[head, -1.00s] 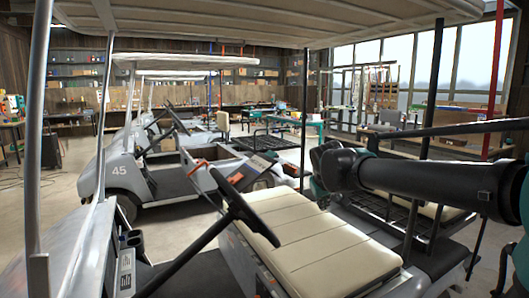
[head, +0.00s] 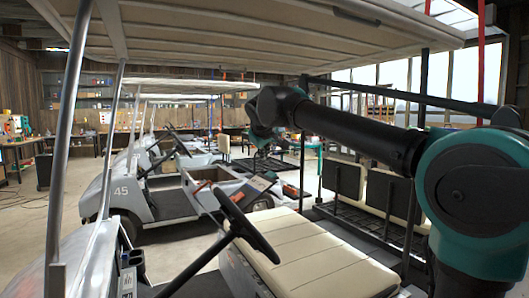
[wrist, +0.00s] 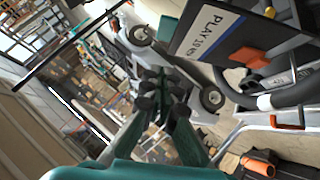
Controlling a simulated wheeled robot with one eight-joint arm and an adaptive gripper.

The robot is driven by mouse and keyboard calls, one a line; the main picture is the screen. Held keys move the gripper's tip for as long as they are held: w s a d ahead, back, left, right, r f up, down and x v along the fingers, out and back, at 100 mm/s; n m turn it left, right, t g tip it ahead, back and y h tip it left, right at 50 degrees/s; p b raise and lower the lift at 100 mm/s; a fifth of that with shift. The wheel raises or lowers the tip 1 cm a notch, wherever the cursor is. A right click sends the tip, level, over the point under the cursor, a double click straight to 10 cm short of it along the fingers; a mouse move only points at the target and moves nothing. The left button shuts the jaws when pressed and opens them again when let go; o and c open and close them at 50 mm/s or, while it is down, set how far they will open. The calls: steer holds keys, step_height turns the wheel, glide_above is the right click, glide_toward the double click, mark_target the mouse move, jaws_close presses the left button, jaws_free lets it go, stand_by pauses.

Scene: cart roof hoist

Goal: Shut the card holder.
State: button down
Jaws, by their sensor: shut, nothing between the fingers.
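The card holder (wrist: 215,35) shows in the wrist view as a dark flat panel with a white label reading "PLAY 10" and a blue stripe. I cannot tell how far the panel stands open. My gripper (wrist: 160,88) is shut and empty, to the left of and below the panel in that view, apart from it.
The cart roof (head: 270,35) spans overhead, held by posts (head: 70,140). A cream seat (head: 310,255) lies in front. Another cart marked 45 (head: 120,190) stands behind. Orange-handled items (wrist: 258,165) lie at the lower right of the wrist view.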

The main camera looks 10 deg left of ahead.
mark_target(272, 173)
steer(key=x, duration=0.5)
steer(key=shift+w+f, duration=0.1)
steer(key=shift+w, duration=0.05)
steer(key=f, duration=0.1)
steer(key=d+f, duration=0.1)
steer(key=shift+w+d+f, duration=0.25)
steer(key=shift+w+f, duration=0.1)
steer(key=shift+w, duration=0.05)
steer(key=shift+d+f, duration=0.2)
steer(key=shift+f, duration=0.1)
steer(key=shift+w, duration=0.1)
steer(key=shift+w+d+f+m+g+y, duration=0.3)
steer(key=shift+d+f, duration=0.2)
steer(key=shift+f, duration=0.1)
steer(key=f+m+g+y, duration=0.2)
steer(key=f+y, duration=0.1)
steer(key=f, duration=0.5)
steer(key=f+m+g+y, duration=0.2)
steer(key=f+y, duration=0.2)
steer(key=f, duration=0.3)
steer(key=s+f+m+g+y, duration=0.1)
steer(key=f+m+g+y, duration=0.1)
steer(key=f, duration=0.6)
steer(key=shift+a+f+m+y, duration=0.2)
steer(key=shift+f+m+y, duration=0.15)
steer(key=shift+y, duration=0.35)
steer(key=shift+s+a+f+m+y, duration=0.4)
steer(key=shift+a+f, duration=0.15)
steer(key=shift+f, duration=0.1)
